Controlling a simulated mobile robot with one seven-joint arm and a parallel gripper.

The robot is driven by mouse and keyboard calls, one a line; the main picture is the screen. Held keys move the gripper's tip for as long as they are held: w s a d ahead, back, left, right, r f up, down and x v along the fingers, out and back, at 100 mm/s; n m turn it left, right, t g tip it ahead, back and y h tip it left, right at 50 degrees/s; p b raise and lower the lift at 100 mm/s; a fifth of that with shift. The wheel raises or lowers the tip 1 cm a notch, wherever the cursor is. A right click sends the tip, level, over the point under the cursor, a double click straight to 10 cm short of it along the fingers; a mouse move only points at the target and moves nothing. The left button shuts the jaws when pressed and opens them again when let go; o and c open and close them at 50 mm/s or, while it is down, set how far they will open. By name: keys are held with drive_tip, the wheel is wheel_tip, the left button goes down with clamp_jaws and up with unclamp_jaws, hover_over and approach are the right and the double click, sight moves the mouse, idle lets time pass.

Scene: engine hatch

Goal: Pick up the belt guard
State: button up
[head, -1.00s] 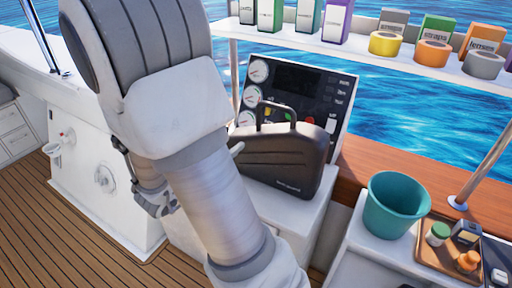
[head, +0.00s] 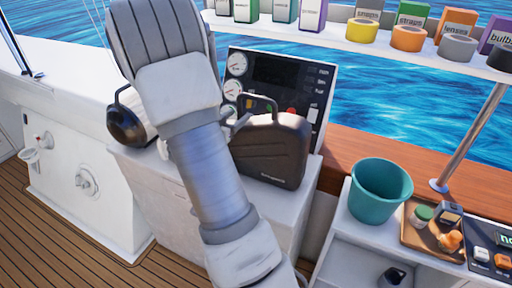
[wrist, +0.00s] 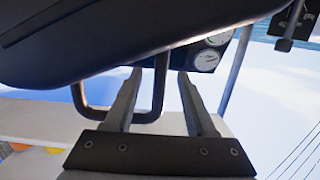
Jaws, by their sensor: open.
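The belt guard (head: 272,152) appears to be the dark, case-like piece with a looped handle. It stands upright on a white cabinet, in front of the gauge panel. My gripper (head: 238,123) is at the left of its handle, mostly hidden behind my arm in the head view. In the wrist view the dark body of the belt guard (wrist: 110,45) fills the top. My gripper (wrist: 159,73) is open there, with one leg of the handle between its two fingers. I cannot tell whether either finger touches it.
The gauge panel (head: 285,90) stands close behind. A black rounded object (head: 127,122), perhaps ear defenders, sits left of my arm. A teal bucket (head: 380,192) and a tray (head: 420,238) of small items are at the right. A shelf (head: 400,50) with boxes and tape rolls runs above.

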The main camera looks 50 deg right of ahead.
drive_tip(key=shift+x, duration=1.15)
clamp_jaws()
idle(0.5)
drive_tip(key=shift+r, duration=0.15)
